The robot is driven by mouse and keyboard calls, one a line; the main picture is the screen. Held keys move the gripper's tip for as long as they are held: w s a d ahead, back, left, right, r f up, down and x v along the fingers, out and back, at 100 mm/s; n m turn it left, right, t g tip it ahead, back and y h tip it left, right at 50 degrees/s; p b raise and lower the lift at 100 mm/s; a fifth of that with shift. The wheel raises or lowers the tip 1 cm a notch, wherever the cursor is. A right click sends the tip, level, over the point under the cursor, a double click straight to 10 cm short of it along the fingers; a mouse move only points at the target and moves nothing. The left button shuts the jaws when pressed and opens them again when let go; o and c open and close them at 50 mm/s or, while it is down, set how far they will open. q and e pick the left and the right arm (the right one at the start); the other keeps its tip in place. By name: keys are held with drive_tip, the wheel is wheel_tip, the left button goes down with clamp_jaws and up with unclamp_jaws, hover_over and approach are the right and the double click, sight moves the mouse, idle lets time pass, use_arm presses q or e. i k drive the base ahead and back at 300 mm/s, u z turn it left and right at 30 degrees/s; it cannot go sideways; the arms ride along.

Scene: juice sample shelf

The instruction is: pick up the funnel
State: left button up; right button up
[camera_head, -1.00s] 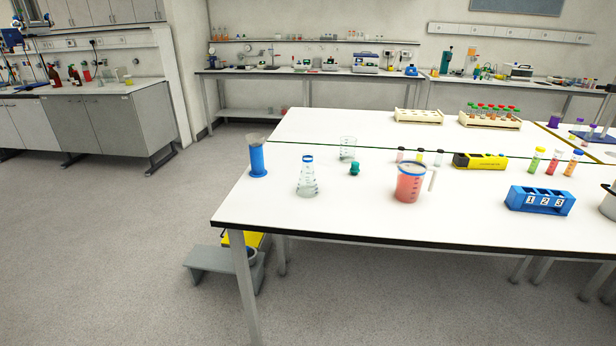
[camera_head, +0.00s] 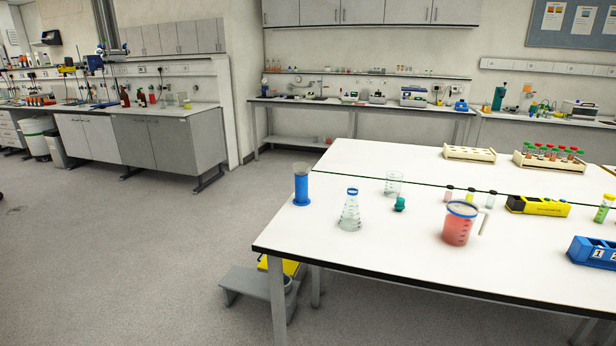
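No plainly recognisable funnel shows in the camera_head view. A blue cylinder (camera_head: 301,194) with a greyish, see-through upper part (camera_head: 301,169) stands upright near the left end of the white table (camera_head: 350,259); I cannot tell whether that upper part is the funnel. A clear conical flask (camera_head: 349,214) with a blue rim stands to its right. A clear beaker (camera_head: 393,184) stands farther back, with a small teal stopper-like piece (camera_head: 400,204) in front of it. Neither of my grippers is in view.
A jug of red liquid (camera_head: 458,228), a yellow rack (camera_head: 538,206) and a blue numbered rack (camera_head: 592,251) stand farther right on the table. A grey step stool (camera_head: 246,285) is on the floor by the table's left end. The floor at left is clear.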

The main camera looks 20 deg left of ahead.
sight(302, 168)
drive_tip(key=u, duration=0.7)
drive_tip(key=i, duration=1.3)
drive_tip(key=z, duration=0.8)
